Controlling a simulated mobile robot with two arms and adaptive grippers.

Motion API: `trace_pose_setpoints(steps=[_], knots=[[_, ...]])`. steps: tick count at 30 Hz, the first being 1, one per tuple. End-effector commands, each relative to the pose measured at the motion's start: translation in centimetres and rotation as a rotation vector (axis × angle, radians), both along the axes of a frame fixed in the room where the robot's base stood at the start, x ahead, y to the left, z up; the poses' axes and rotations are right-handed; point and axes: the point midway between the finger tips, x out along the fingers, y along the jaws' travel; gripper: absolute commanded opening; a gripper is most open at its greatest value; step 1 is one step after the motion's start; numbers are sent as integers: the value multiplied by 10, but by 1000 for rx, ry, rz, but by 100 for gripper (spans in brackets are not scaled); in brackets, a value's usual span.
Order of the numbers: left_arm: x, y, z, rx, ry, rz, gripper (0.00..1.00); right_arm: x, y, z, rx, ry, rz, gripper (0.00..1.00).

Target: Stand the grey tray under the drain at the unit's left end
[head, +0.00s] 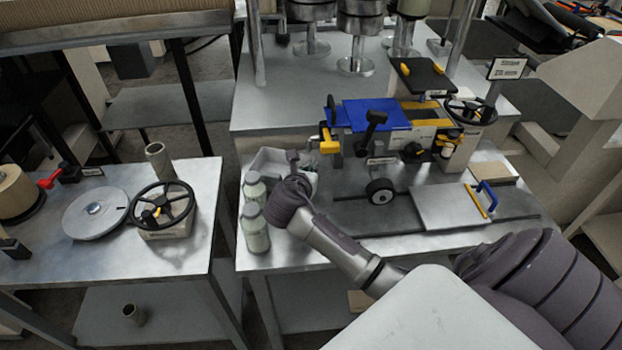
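The grey tray (268,158) is a light, open box on the metal table, just left of the blue-topped unit (374,114). A yellow fitting (328,143), which looks like the drain, sticks out at the unit's left end, right of the tray and above it. My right gripper (298,164) is at the tray, and my wrist covers the tray's front part. The fingers are small and partly hidden, so I cannot tell whether they grip the tray's wall. I cannot tell whether the tray touches the table. My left gripper is out of view.
Two pale capped jars (255,228) stand at the table's left edge, close in front of the tray. A small black wheel (380,191) and a plate with a blue handle (485,197) lie to the right. A side table (120,245) with a handwheel stands left, across a gap.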

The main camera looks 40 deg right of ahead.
Motion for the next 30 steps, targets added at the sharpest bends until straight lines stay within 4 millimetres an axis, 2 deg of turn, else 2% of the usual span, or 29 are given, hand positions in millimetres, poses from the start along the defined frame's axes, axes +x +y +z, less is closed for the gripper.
trace_pose_setpoints(steps=[3, 6, 19, 24, 30], knots=[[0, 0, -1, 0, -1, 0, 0, -1, 0, -21, 0, 5, 0, 0], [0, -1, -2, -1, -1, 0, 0, -1, 0, -32, -1, 3, 0, 0], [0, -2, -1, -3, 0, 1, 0, 0, 0, -38, -1, 2, 0, 0], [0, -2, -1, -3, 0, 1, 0, -1, 0, -38, -1, 2, 0, 31], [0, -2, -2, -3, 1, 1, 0, -1, 0, -38, -1, 2, 0, 31]])
